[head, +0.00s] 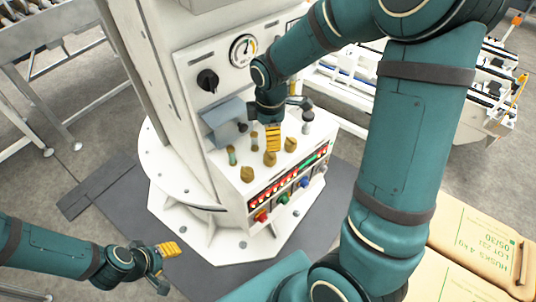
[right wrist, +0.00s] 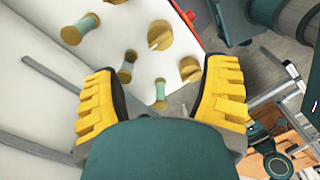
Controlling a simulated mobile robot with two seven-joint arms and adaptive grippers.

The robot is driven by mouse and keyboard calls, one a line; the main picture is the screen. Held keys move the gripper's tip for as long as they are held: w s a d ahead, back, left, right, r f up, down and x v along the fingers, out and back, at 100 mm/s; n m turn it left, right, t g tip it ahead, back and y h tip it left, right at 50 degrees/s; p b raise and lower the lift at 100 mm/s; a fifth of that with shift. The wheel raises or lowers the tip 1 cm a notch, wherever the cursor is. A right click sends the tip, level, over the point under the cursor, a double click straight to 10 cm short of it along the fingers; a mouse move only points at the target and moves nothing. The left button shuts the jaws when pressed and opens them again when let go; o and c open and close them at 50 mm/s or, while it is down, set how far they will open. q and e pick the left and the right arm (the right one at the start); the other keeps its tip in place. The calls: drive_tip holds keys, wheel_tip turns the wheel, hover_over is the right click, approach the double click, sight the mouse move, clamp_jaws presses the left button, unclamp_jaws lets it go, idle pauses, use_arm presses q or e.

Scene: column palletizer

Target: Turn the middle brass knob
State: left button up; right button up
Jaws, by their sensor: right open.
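The middle brass knob (head: 270,158) stands on the white sloping panel, between a nearer brass knob (head: 247,174) and a farther one (head: 290,144). My right gripper (head: 273,137) is open and empty above the panel, just behind the middle knob in the head view. In the right wrist view the middle knob (right wrist: 160,35), with a pale mark on its top, lies beyond the open fingers and apart from them. Another brass knob (right wrist: 190,68) is nearer the right finger. My left gripper (head: 166,266) is open and empty at lower left, away from the panel.
Pale green stems with brass caps (head: 231,155) stand in a row behind the knobs. A grey box (head: 224,122), a black knob (head: 207,80) and a gauge (head: 243,50) are on the column. Coloured buttons (head: 284,198) line the panel's front.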

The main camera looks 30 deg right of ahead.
sight(270, 155)
wheel_tip(270, 155, down, 10)
drive_tip(key=shift+f+b, duration=0.1)
drive_tip(key=shift+b, duration=0.25)
drive_tip(key=c, duration=1.2)
